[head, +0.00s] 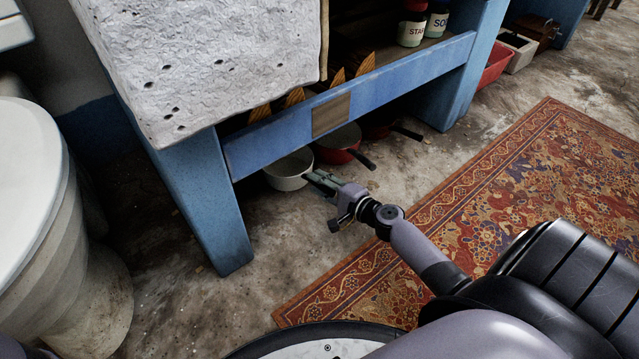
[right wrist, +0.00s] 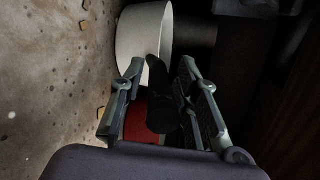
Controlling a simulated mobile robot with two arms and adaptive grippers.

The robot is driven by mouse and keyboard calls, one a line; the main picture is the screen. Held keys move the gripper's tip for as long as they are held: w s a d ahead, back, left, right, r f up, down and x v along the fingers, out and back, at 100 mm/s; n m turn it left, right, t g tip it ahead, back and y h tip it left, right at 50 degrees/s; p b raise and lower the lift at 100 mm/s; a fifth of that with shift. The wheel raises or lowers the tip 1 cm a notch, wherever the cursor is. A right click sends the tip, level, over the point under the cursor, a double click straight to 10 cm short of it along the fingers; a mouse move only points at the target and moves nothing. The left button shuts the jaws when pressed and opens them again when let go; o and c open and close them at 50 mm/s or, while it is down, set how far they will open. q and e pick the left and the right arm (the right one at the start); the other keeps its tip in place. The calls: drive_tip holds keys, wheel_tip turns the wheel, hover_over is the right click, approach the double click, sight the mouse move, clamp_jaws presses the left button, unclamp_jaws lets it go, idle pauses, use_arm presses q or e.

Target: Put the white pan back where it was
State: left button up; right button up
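The white pan (head: 288,172) stands on the floor under the front edge of the blue bench, and its round side also shows in the right wrist view (right wrist: 141,32). My right gripper (head: 318,180) is low beside the pan, at its handle side. In the right wrist view the dark handle (right wrist: 160,100) lies between the two fingers, which are apart. A gap shows between the left finger and the handle; I cannot tell whether the other finger touches it. My left gripper is not in view.
The blue bench (head: 260,146) has a leg at left and a low rail above the pans. A patterned rug (head: 530,190) lies at right. Bare floor is in front.

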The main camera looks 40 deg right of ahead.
drive_tip(key=shift+o, duration=0.6)
drive_tip(key=shift+r, duration=0.1)
drive_tip(key=shift+s+r, duration=0.1)
drive_tip(key=shift+r, duration=0.05)
drive_tip(key=v, duration=1.1)
drive_tip(key=shift+s, duration=0.35)
drive_tip(key=shift+d, duration=0.1)
